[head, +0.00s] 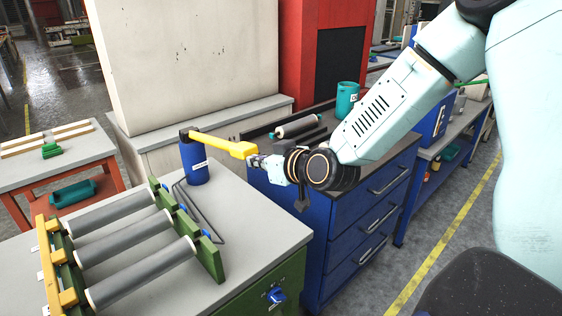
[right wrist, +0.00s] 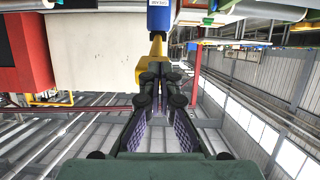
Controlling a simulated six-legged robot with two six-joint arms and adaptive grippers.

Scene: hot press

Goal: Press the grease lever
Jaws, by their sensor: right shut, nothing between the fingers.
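The grease pump is a blue cylinder (head: 196,164) standing on the grey bench top. Its yellow lever (head: 220,144) reaches from the dark cap toward the right, sloping slightly down in the picture, with a thicker yellow end. My right gripper (head: 256,161) is at that thick end, its fingers shut with nothing between them. In the right wrist view the shut fingertips (right wrist: 161,76) overlap the yellow lever (right wrist: 156,50), with the blue cylinder (right wrist: 160,18) beyond. I cannot tell whether the fingers touch the lever. My left gripper is not in view.
A rack with several grey rollers (head: 129,238) covers the bench's front left. A blue drawer cabinet (head: 345,235) stands right of the bench, with a roller (head: 297,127) and a teal canister (head: 347,98) on top. A large pale machine (head: 185,60) rises behind.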

